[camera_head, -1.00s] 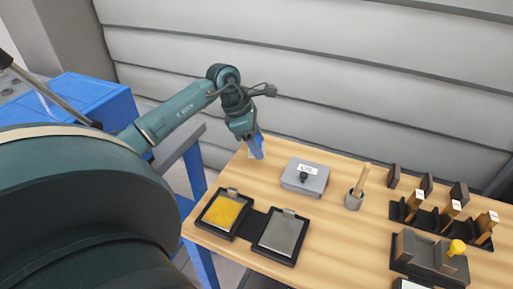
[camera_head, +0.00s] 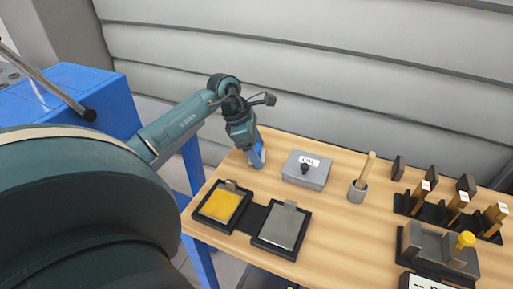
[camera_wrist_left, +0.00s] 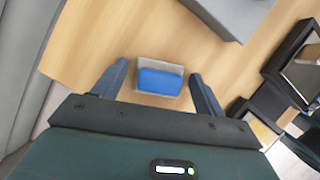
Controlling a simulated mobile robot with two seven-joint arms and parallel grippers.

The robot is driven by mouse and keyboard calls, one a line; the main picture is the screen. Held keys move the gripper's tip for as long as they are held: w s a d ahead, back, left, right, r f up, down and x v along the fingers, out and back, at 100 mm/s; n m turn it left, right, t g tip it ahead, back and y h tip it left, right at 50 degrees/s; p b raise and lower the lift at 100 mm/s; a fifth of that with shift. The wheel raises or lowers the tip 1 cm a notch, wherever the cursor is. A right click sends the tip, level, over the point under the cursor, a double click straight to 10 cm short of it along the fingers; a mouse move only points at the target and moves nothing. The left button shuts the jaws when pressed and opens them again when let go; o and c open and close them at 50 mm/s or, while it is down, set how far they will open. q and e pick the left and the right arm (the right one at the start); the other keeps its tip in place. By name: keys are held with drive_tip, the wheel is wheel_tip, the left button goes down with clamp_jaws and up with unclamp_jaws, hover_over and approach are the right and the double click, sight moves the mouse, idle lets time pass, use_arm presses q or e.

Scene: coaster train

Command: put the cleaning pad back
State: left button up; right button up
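A blue block with a pale grey backing, which looks like the cleaning pad (camera_wrist_left: 160,82), is on the wooden table in the left wrist view. My left gripper (camera_wrist_left: 158,72) is open, with one finger on each side of the block and visible gaps to both. In the head view the left gripper (camera_head: 257,160) points down at the table's back left part, left of the grey lidded box. The block is mostly hidden there by the fingers. I cannot tell whether the fingertips touch the table. My right gripper is not in view.
The grey lidded box (camera_head: 312,177) stands to the right of the gripper. Two black trays with a yellow pad (camera_head: 221,206) and a grey plate (camera_head: 282,229) lie in front.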

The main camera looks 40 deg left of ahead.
use_arm(q)
drive_tip(key=shift+o, duration=0.4)
drive_tip(key=shift+r, duration=0.25)
drive_tip(key=v, duration=0.7)
drive_tip(key=shift+r+b, duration=0.2)
drive_tip(key=shift+b, duration=0.1)
drive_tip(key=shift+f, duration=0.1)
